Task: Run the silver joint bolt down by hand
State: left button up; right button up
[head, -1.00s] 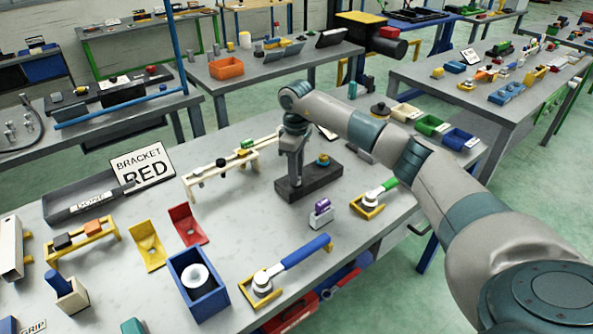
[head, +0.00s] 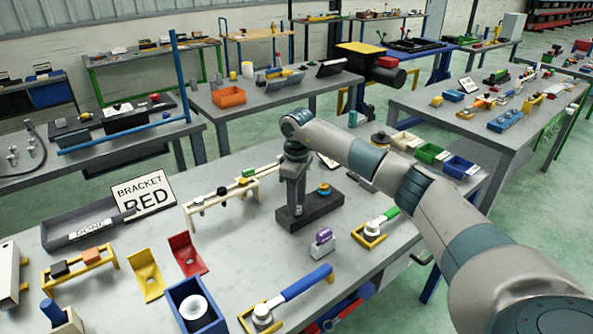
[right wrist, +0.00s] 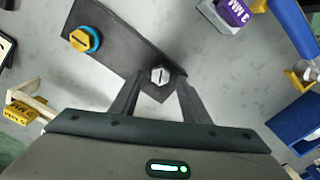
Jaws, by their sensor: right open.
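The silver joint bolt (right wrist: 159,75) shows a slotted hex head at one end of a dark block (right wrist: 118,42) in the right wrist view. My right gripper (right wrist: 159,84) is open, with one finger on each side of the bolt head; I cannot tell whether they touch it. In the head view my right gripper (head: 296,207) points straight down at the left end of the dark block (head: 318,211), and its fingers largely hide the bolt. A yellow slotted bolt on a blue ring (right wrist: 84,39) sits at the block's other end. My left gripper is not in view.
A purple-topped piece (head: 323,239) and a green-handled tool in a yellow holder (head: 370,232) stand right of the block. A cream rack (head: 221,199) stands to its left. A blue-handled wrench (head: 305,283) lies in front. The table between them is mostly clear.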

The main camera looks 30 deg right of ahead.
pick_arm(q)
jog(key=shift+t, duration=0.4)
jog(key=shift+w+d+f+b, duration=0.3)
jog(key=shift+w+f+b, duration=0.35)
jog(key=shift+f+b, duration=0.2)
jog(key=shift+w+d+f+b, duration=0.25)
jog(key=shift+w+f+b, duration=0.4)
jog(key=shift+b, duration=0.25)
pick_arm(e)
notch_tip(320, 180, up, 17)
